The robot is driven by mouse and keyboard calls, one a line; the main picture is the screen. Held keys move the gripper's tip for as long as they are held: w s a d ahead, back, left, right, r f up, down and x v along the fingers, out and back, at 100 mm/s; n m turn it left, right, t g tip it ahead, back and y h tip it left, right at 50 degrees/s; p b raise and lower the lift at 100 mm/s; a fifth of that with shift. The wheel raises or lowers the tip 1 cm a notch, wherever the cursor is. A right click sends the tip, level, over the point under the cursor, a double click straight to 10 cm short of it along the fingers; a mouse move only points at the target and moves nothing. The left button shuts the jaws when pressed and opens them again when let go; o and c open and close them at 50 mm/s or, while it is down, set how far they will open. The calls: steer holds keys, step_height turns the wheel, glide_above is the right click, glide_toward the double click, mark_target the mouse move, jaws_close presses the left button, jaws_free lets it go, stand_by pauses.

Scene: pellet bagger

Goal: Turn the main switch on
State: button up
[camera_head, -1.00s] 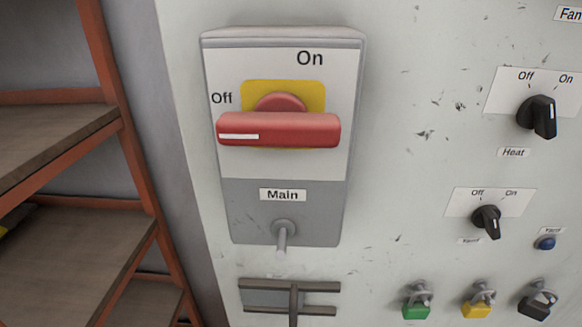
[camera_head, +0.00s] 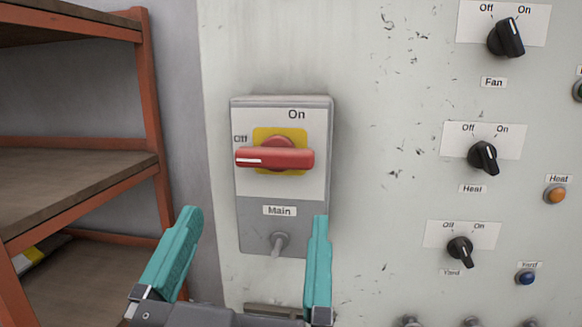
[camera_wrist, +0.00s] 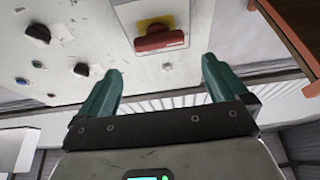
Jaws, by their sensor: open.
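The main switch is a grey and white box (camera_head: 282,228) on the pale panel, with a red handle (camera_head: 274,159) on a yellow plate. The handle lies horizontal, its white mark pointing left at the "Off" label; "On" is printed above. In the wrist view the red handle (camera_wrist: 163,40) shows at the top, ahead of the fingers. My gripper (camera_head: 258,228) has two teal fingers, spread wide and empty. In the head view they appear below the handle, the right one overlapping the box's lower right edge. The gripper also shows in the wrist view (camera_wrist: 160,78). Nothing touches the handle.
Right of the switch are black knobs for Fan (camera_head: 506,38), Heat (camera_head: 483,157) and Yard (camera_head: 460,251), with an orange button (camera_head: 555,194) and a blue button (camera_head: 526,278). A rust-coloured shelf rack (camera_head: 152,110) stands at the left. The panel around the switch is clear.

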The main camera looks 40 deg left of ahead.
mark_target(272, 164)
steer(key=p+x, duration=0.2)
steer(key=x, duration=0.7)
steer(key=shift+w+p, duration=0.25)
steer(key=shift+p, duration=0.05)
steer(key=c, duration=0.8)
